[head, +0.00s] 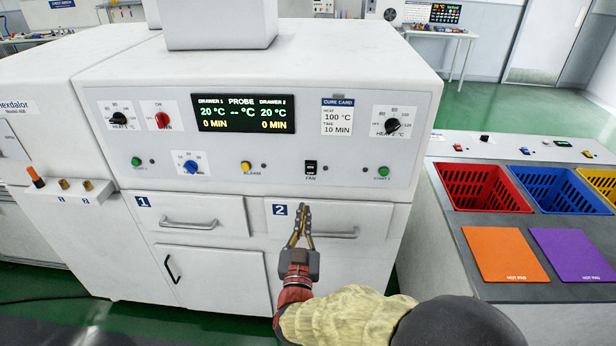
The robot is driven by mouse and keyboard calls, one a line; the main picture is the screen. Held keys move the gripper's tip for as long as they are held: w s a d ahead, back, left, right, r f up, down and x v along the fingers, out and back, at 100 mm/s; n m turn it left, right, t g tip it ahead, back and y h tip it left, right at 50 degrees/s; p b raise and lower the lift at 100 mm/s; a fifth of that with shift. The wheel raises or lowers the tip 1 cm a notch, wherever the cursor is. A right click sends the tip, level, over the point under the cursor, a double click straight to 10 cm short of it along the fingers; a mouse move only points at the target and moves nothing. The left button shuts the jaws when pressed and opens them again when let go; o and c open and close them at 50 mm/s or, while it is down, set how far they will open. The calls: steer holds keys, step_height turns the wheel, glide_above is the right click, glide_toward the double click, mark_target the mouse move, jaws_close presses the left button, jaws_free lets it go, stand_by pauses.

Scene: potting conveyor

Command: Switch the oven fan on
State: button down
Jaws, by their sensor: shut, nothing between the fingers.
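The white oven (330,70) stands in front of me with a grey control panel on its front. The fan switch (311,167) is a small black rocker above the label FAN, low on the panel and right of the yellow alarm button (245,166). I cannot tell which side of the rocker is pressed. My gripper (304,208) is shut and empty, pointing up in front of drawer 2, a little below the switch in the picture. Its fingers hide part of the drawer 2 front (366,222). The switch is not covered.
Green start buttons (383,171) (136,161), a blue knob (190,166), black heat knobs (392,125) and a red knob (163,120) share the panel. Drawer 2's handle (340,234) juts out beside my gripper. Right stands a counter with a red basket (480,187) and hot pads (502,254).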

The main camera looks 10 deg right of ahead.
mark_target(308, 168)
steer(key=shift+w, duration=0.1)
steer(key=b+x, duration=0.4)
steer(key=x, duration=0.9)
steer(key=shift+w+r, duration=0.1)
steer(key=shift+w, duration=0.25)
steer(key=shift+d, duration=0.1)
steer(key=shift+r, duration=0.1)
